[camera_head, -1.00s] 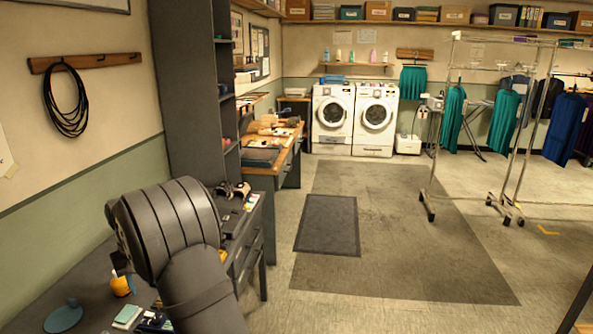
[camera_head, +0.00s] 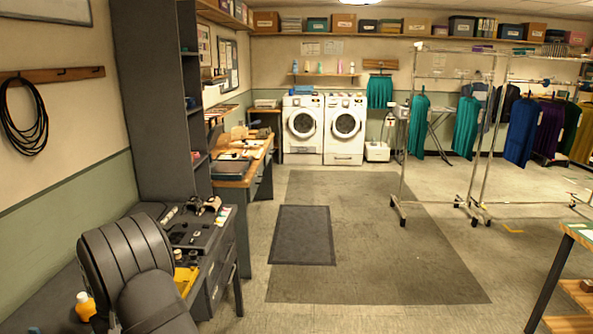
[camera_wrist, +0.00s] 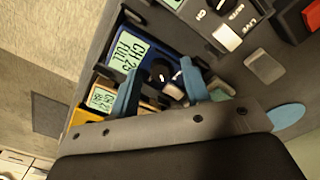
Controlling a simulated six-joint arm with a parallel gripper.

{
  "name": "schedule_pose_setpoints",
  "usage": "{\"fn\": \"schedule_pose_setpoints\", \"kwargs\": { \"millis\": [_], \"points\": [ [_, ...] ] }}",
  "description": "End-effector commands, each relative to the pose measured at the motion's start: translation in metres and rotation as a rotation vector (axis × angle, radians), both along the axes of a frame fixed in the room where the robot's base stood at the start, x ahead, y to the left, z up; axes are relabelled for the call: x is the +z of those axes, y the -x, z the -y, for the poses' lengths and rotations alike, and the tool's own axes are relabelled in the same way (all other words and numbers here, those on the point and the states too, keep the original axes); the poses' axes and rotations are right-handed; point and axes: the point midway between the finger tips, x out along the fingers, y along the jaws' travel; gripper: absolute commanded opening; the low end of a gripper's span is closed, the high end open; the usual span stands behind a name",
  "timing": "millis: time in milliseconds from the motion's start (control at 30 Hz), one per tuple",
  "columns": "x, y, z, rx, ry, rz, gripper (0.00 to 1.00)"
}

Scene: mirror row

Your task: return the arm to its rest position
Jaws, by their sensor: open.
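My gripper (camera_wrist: 160,90) shows in the wrist view as two blue fingers, spread apart with a gap between them. It looks empty, and the fingers point toward the dark tabletop. Dark round knobs show between the fingers; I cannot tell whether the fingers touch anything. In the head view my dark arm links fill the lower left over the bench, and my gripper is hidden.
A dark bench (camera_head: 52,300) runs along the left wall with an orange bottle (camera_head: 85,305) and a yellow item (camera_head: 186,279). A tall grey shelf unit (camera_head: 150,110) stands behind. A clothes rack (camera_head: 400,150) and a wooden-shelved table (camera_head: 575,290) are at right. The floor mat (camera_head: 303,235) is clear.

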Motion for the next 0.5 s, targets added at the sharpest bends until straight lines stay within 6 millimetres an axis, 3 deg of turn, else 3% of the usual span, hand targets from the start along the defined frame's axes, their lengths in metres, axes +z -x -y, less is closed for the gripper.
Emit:
{"fn": "schedule_pose_setpoints", "kwargs": {
  "millis": [267, 500],
  "points": [
    [0.005, 0.0, 0.0, 0.001, -0.001, 0.001, 0.43],
    [0.04, 0.0, -0.001, 0.002, -0.002, 0.002, 0.43]
  ]
}}
